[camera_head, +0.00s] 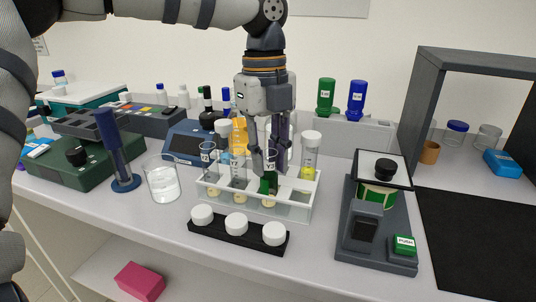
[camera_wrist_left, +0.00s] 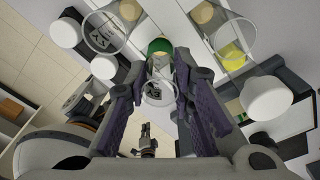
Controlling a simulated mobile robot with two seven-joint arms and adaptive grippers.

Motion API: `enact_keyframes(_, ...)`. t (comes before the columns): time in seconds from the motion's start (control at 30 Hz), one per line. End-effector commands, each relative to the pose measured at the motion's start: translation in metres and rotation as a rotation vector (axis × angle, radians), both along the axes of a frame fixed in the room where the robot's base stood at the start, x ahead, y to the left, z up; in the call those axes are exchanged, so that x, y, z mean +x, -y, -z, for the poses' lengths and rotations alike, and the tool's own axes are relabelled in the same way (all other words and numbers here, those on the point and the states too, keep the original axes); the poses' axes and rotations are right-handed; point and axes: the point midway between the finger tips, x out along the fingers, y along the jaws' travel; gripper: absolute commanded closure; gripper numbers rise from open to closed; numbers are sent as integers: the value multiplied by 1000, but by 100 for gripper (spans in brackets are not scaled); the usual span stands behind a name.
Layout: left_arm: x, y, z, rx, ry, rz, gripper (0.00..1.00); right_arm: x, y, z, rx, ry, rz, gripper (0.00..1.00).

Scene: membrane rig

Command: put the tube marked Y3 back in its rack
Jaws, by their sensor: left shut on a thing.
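My left gripper (camera_head: 268,172) points straight down over the white tube rack (camera_head: 297,211). It is shut on a clear open tube (camera_head: 268,187) with green at its lower end; its label looks like Y3. The tube also shows between my fingers in the left wrist view (camera_wrist_left: 160,94), with its green end (camera_wrist_left: 160,47) beyond. The tube is about upright at the rack's right-middle part; I cannot tell how deep its lower end sits. Two other clear tubes (camera_head: 209,172) (camera_head: 238,176) stand in the rack to the left. A white-capped tube with yellow liquid (camera_head: 310,160) stands at the right.
A black strip with white caps (camera_head: 236,224) lies in front of the rack. A glass beaker (camera_head: 163,182) and a blue post (camera_head: 115,150) stand left. A dark device with a green button (camera_head: 404,244) stands right. Bottles (camera_head: 238,135) stand close behind the rack.

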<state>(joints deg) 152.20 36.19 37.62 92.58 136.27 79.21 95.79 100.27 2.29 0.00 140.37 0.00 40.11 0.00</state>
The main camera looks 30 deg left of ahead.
Motion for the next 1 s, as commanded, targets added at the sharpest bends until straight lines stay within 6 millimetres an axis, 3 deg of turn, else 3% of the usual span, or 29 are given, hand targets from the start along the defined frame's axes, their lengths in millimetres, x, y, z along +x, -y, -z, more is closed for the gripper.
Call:
enact_keyframes(0.47,0,0,7,0,-1,0,100,0,0,0,0,0,0,100)
enact_keyframes(0.5,0,0,7,0,-1,0,69,0,0,0,0,0,0,100)
enact_keyframes(0.57,0,0,7,0,-1,0,55,0,0,0,0,0,0,100)
enact_keyframes(0.87,0,0,6,0,0,0,54,0,0,0,0,0,0,100)
enact_keyframes(1.0,2,-1,-14,1,5,0,54,0,0,0,0,0,0,100)
